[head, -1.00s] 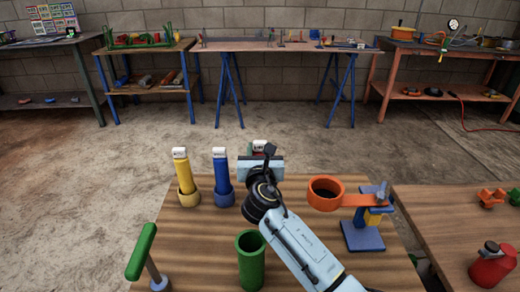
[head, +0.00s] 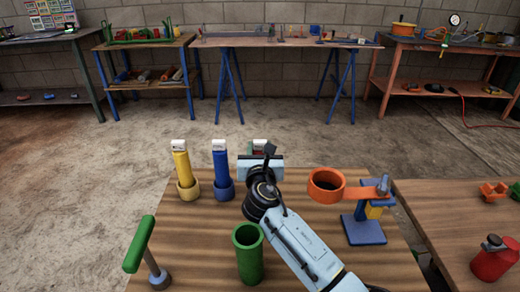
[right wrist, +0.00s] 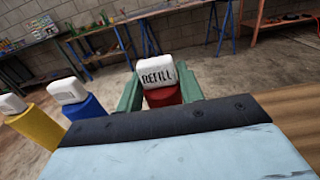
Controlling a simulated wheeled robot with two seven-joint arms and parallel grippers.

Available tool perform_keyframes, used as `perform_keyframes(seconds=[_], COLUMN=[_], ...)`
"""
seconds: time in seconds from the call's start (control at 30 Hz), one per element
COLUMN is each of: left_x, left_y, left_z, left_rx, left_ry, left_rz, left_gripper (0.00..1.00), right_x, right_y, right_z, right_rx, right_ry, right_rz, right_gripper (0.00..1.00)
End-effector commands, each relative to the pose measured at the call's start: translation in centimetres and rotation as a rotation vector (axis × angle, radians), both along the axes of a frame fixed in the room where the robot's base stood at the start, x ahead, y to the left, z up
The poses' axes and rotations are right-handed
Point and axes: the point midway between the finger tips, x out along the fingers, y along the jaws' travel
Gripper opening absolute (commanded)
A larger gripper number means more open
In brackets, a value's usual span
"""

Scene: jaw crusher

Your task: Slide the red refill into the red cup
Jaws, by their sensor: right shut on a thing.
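My right gripper (head: 260,152) is near the back edge of the wooden table, shut on the red refill. The refill's white top (head: 260,143) shows above the gripper in the head view. In the right wrist view, the red refill (right wrist: 163,97) stands between the green fingers (right wrist: 160,88), its white cap marked "REFILL". Its lower end is hidden behind my gripper. No red cup can be made out; the area under the gripper is covered by my right arm. My left gripper is not in view.
Yellow (head: 181,165) and blue (head: 220,163) refills stand in matching cups to the left. A green cup (head: 248,262) and a green T-handle (head: 140,245) are in front. An orange ring on a blue stand (head: 363,230) is right. A red bottle (head: 493,262) stands on the side table.

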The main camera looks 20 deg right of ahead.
Motion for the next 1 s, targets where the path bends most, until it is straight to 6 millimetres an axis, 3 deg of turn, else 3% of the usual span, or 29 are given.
perform_keyframes(seconds=[0.03, 0.2, 0.57, 0.67, 1.0], left_x=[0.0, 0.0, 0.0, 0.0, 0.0], left_y=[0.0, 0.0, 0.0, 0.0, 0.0], left_z=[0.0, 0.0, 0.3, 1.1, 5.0], left_rx=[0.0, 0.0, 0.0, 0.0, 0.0], left_ry=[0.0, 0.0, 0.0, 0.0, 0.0], left_rz=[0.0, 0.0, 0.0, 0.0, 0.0], left_gripper=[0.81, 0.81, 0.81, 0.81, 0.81], right_x=[0.0, 0.0, 0.0, 0.0, 0.0], right_y=[0.0, 0.0, 0.0, 0.0, 0.0], right_z=[0.0, 0.0, 0.3, 1.5, 8.2], right_rx=[0.0, 0.0, 0.001, 0.002, 0.003], right_ry=[0.0, 0.001, 0.004, 0.003, -0.001], right_rz=[0.0, 0.0, -0.001, -0.001, 0.0], right_gripper=[0.4, 0.62, 0.63, 0.63, 0.63])
